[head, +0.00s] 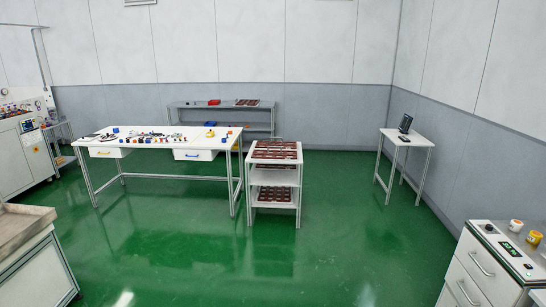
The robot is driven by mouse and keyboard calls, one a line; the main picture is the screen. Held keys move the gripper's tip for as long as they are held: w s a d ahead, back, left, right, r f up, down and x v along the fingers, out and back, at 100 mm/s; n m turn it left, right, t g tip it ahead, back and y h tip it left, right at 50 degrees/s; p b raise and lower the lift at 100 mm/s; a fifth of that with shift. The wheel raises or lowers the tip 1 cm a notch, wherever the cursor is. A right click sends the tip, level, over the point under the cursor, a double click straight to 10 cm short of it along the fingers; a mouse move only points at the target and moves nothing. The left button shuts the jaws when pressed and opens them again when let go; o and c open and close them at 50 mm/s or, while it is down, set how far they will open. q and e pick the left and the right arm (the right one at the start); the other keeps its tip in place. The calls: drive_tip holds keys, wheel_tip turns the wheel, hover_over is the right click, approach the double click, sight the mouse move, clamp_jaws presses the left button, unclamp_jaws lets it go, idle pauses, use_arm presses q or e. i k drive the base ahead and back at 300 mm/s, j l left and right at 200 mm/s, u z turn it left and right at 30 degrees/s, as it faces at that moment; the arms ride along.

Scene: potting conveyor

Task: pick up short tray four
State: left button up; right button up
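A white shelf cart (273,178) stands near the middle of the head view. Dark brown-red trays with a grid of pockets (276,150) lie on its top shelf. More brown-red trays (273,195) lie on its bottom shelf, partly hidden by the frame and the shelf above. Another brown-red item, perhaps a tray, (247,102) lies on the grey rack at the back. I cannot tell which of these is short tray four; no labels are readable. Neither of my grippers is in view.
A long white workbench (150,148) with small parts adjoins the cart's left. A small table (407,138) with a dark screen stands right. A white cabinet (480,262) is at the front right, a bench (22,225) at the front left. Green floor (330,240) before the cart is clear.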

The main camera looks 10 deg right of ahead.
sight(257, 155)
drive_tip(key=z, duration=0.55)
drive_tip(key=i, duration=4.1)
drive_tip(key=i+z, duration=0.1)
drive_tip(key=i, duration=0.4)
drive_tip(key=i+j+z, duration=0.1)
drive_tip(key=i, duration=0.35)
drive_tip(key=i+j, duration=0.15)
drive_tip(key=i, duration=0.35)
drive_tip(key=i+j+z, duration=0.15)
drive_tip(key=i, duration=0.3)
